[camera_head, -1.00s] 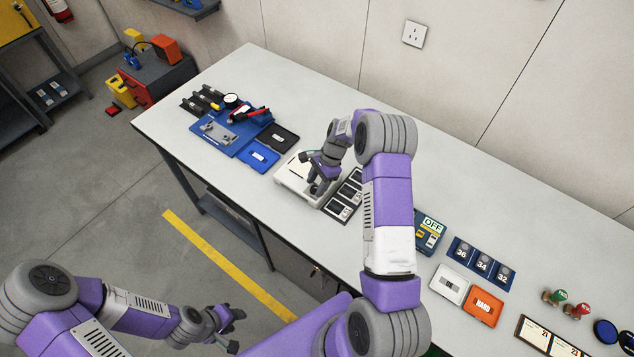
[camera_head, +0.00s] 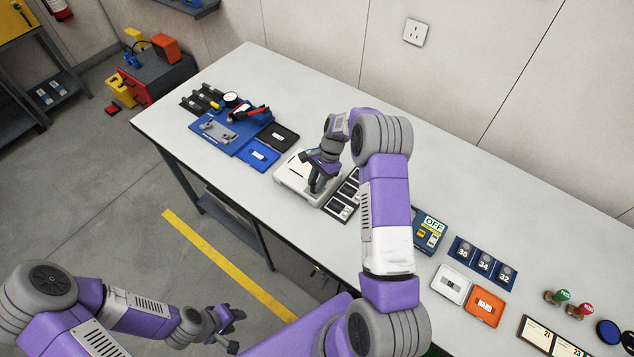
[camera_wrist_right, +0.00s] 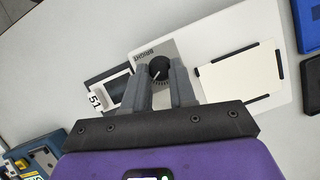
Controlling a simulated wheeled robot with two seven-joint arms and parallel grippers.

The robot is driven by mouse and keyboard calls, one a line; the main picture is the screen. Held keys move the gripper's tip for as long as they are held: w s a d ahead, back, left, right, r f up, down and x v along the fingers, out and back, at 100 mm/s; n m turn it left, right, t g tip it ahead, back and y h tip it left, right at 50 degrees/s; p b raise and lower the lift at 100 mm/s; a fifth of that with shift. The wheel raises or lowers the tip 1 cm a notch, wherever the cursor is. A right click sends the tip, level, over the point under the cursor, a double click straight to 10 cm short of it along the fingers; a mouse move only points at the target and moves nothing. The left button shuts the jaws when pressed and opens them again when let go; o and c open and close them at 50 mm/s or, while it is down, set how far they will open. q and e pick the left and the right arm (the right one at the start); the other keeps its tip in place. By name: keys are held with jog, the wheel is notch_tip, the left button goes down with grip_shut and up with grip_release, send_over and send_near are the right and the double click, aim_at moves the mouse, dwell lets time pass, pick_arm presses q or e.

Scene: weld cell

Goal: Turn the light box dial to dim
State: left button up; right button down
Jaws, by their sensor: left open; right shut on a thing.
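The light box (camera_head: 292,179) is a white box with a pale panel on the bench. It also shows in the right wrist view (camera_wrist_right: 185,47), where the word BRIGHT is readable beside its round black dial (camera_wrist_right: 159,69). A pale pointer line marks the dial. My right gripper (camera_head: 316,189) is over the light box, and in the wrist view its fingers (camera_wrist_right: 160,80) are shut on the dial, one on each side. In the head view the gripper hides the dial. My left gripper (camera_head: 229,326) is open and empty, low over the floor, away from the bench.
A dark tray with small framed plates (camera_head: 341,207) stands close beside the light box on the right. A blue tray (camera_head: 258,155) and a black tray (camera_head: 279,137) lie to its left. A blue device reading OFF (camera_head: 430,234) is further right. The bench's back strip is clear.

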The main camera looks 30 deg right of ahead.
jog(key=n, duration=0.2)
jog(key=n+g+b, duration=0.1)
jog(key=n+h+b, duration=0.1)
jog(key=n, duration=0.1)
jog(key=shift+w+a+n+g, duration=0.1)
jog(key=shift+w+n+g, duration=0.2)
jog(key=shift+g, duration=0.1)
jog(key=n+g+h, duration=0.1)
jog(key=n, duration=0.2)
jog(key=shift+a+b, duration=0.1)
jog(key=shift+b, duration=0.25)
jog(key=shift+w+a+n+h, duration=0.1)
jog(key=shift+n+h, duration=0.3)
jog(key=shift+n, duration=1.1)
jog(key=shift+g, duration=0.3)
jog(key=c, duration=0.9)
grip_release()
jog(key=v, duration=0.7)
jog(key=shift+w+r, duration=0.1)
jog(key=shift+r, duration=0.2)
